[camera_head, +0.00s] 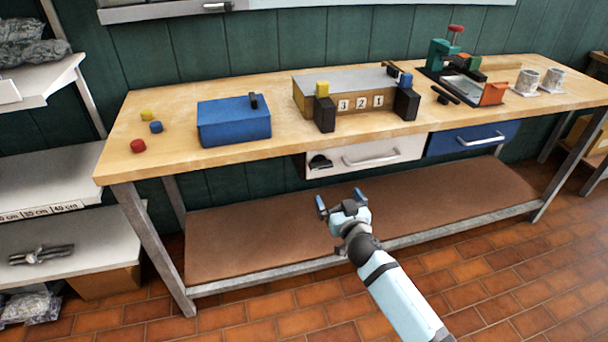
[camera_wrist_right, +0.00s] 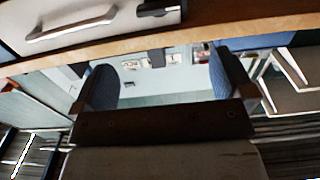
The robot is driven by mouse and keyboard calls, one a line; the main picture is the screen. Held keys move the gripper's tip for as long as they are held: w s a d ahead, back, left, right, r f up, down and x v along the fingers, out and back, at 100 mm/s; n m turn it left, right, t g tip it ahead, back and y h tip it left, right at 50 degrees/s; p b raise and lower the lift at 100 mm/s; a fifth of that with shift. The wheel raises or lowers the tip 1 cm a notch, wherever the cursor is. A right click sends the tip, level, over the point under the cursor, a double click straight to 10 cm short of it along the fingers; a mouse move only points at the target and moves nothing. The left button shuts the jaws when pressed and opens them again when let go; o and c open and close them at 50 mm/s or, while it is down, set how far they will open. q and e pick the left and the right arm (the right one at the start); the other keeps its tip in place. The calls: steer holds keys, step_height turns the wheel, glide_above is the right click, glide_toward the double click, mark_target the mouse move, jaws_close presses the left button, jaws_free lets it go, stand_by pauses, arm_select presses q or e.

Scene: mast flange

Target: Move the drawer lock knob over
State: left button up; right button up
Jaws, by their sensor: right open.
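The black drawer lock knob (camera_head: 320,162) sits at the left end of the front of the white drawer (camera_head: 345,152), beside its silver handle (camera_head: 372,157). My right gripper (camera_head: 340,200) is open and empty, in front of the bench and below the knob in the picture, apart from it. In the right wrist view the knob (camera_wrist_right: 160,8) and the handle (camera_wrist_right: 72,30) show at the top edge, beyond the open fingers (camera_wrist_right: 165,78). The knob's exact setting is too small to tell. My left gripper is not in view.
A blue drawer (camera_head: 472,138) is right of the white one. The wooden bench top (camera_head: 180,100) bears a blue box (camera_head: 233,122), a numbered block unit (camera_head: 358,98) and several smaller things. A brown lower shelf (camera_head: 260,236) lies beneath. Space before the drawers is clear.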

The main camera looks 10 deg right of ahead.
mark_target(323, 167)
steer(key=w+b, duration=0.2)
steer(key=w, duration=1.1)
steer(key=shift+w+a, duration=0.1)
steer(key=shift+w, duration=0.1)
steer(key=c, duration=0.9)
